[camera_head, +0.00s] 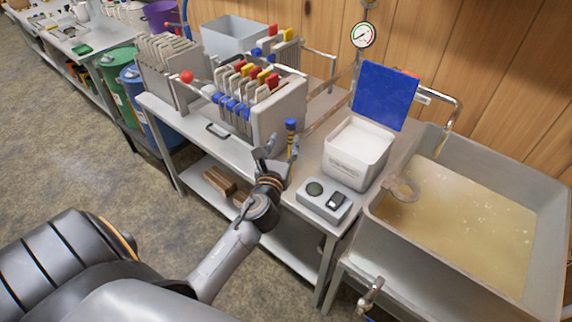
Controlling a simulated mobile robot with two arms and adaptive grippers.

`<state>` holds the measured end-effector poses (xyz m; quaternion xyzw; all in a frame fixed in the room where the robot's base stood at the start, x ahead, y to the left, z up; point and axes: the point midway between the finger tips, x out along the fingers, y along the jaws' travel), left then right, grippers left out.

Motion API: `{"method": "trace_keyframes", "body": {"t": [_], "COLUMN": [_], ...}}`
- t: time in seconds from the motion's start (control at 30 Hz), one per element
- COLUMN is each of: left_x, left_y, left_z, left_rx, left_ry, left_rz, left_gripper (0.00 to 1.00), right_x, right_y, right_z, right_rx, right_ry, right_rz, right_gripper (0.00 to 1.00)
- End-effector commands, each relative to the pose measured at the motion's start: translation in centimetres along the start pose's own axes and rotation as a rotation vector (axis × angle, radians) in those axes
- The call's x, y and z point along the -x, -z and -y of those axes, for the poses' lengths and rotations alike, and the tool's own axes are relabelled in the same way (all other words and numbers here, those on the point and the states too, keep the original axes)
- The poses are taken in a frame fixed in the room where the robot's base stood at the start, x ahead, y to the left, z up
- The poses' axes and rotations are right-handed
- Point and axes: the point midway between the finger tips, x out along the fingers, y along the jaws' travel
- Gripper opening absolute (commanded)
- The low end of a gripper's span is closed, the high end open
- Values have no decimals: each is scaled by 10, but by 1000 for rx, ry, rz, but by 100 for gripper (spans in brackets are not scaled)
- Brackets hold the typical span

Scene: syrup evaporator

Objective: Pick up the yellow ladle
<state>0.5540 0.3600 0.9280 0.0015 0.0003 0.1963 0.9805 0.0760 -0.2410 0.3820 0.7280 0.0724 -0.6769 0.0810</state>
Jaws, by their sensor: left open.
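A slim upright item (291,139) with a blue top and a yellowish shaft stands at the front edge of the steel table. I cannot tell if it is the yellow ladle; no bowl shows on it. My left gripper (279,153) is open at the table's front edge, its fingers pointing up and away. The slim item shows just behind its right finger; I cannot tell if they touch. Nothing is visibly held. My right gripper is not in view.
A slotted rack (274,115) with coloured handles stands behind the gripper. A white tub (353,165) with a raised blue lid and a small scale (323,199) are to the right. A large pan (400,240) of amber liquid is at far right. Floor at left is clear.

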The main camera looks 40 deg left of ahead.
Motion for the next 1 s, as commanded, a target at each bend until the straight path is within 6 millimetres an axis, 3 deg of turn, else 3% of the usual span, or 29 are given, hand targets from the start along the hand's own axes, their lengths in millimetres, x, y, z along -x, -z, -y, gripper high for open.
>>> {"method": "trace_keyframes", "body": {"t": [0.23,0.5,0.8,0.87,1.0], "left_x": [-19,-56,-62,-62,-62], "left_y": [1,4,5,5,5], "left_z": [2,8,8,8,8], "left_rx": [3,3,3,3,3], "left_ry": [0,0,1,1,1], "left_rz": [-1,0,-1,-1,-1], "left_gripper": [44,44,44,36,8], "right_x": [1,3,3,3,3], "right_y": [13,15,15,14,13], "right_z": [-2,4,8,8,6], "right_rx": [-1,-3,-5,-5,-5], "right_ry": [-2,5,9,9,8], "right_rz": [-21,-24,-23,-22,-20], "right_gripper": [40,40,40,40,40]}}
